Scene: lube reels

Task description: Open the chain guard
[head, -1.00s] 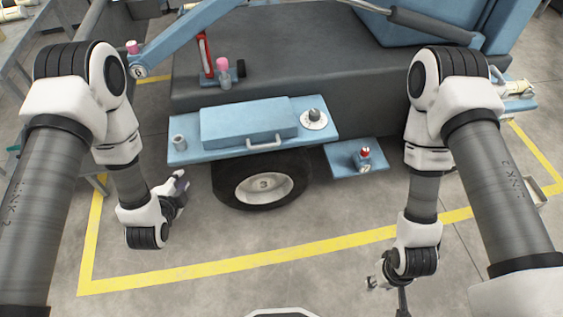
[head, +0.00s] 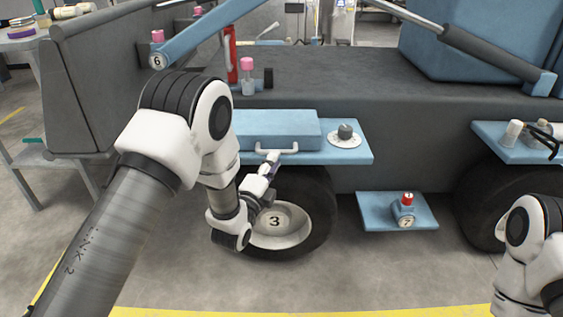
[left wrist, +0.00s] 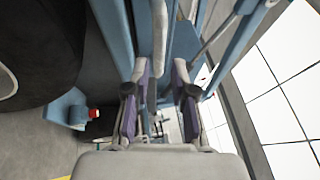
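The chain guard appears to be the blue box-like cover (head: 278,127) on a light blue ledge, with a pale bar handle (head: 290,152) along its front. It looks closed.
A round dial (head: 345,134) sits right of the cover. The wheel marked 3 (head: 309,225) is below the ledge, close to my left wrist. A small shelf (head: 376,220) holds a red-capped fitting (head: 405,210). Floor in front is clear.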

